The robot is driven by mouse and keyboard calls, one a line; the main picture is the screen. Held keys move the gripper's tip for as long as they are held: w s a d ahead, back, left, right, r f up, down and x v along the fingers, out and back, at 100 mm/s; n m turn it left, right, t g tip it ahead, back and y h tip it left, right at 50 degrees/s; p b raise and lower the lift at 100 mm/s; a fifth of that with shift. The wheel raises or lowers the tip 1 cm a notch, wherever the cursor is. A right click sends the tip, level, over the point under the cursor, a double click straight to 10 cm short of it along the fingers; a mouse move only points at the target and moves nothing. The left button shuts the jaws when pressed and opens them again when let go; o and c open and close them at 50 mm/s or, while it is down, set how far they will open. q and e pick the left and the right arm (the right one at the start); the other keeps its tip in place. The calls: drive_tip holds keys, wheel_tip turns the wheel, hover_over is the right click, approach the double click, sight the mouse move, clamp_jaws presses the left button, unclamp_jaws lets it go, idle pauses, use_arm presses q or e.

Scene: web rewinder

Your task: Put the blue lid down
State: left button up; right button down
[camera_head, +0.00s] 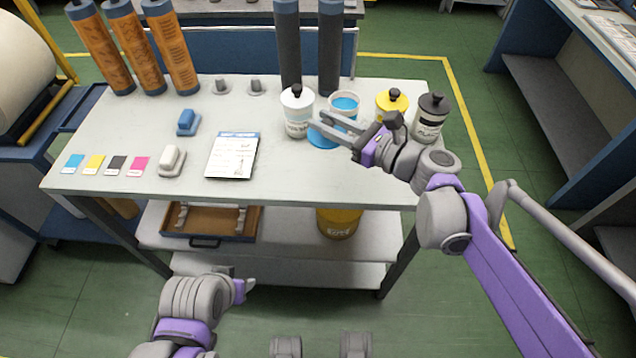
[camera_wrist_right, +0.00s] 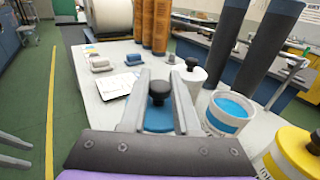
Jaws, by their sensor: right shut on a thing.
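The blue lid (camera_head: 322,138) shows at the right half of the table, partly hidden behind my right gripper (camera_head: 328,121). In the right wrist view the lid (camera_wrist_right: 157,118) has a black knob between the two fingers of my right gripper (camera_wrist_right: 162,85), which is shut on it. The lid looks level and is low over or on the tabletop; I cannot tell if it touches. The open pot of blue ink (camera_head: 344,104) stands just behind it, also in the wrist view (camera_wrist_right: 228,112). My left gripper (camera_head: 240,284) is low in front of the table, its fingers unclear.
A white pot with a black knob (camera_head: 297,115) stands left of the lid. A yellow-lidded pot (camera_head: 392,103) and a dark-lidded pot (camera_head: 430,120) stand to the right. Dark rollers (camera_head: 330,45) rise behind. The tabletop (camera_head: 265,185) is clear between the paper sheet (camera_head: 233,156) and lid.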

sight(324, 174)
drive_tip(key=shift+s+a+f, duration=0.15)
drive_tip(key=shift+s+f, duration=0.25)
drive_tip(key=shift+s, duration=0.05)
wheel_tip(324, 174, down, 10)
drive_tip(key=b, duration=0.3)
drive_tip(key=shift+f, duration=0.1)
drive_tip(key=c, duration=0.6)
unclamp_jaws()
drive_tip(key=shift+c, duration=0.2)
drive_tip(key=shift+s+d, duration=0.2)
drive_tip(key=shift+d, duration=0.1)
drive_tip(key=p+v, duration=0.1)
drive_tip(key=v, duration=1)
drive_tip(key=shift+s+d, duration=0.1)
drive_tip(key=shift+d, duration=0.1)
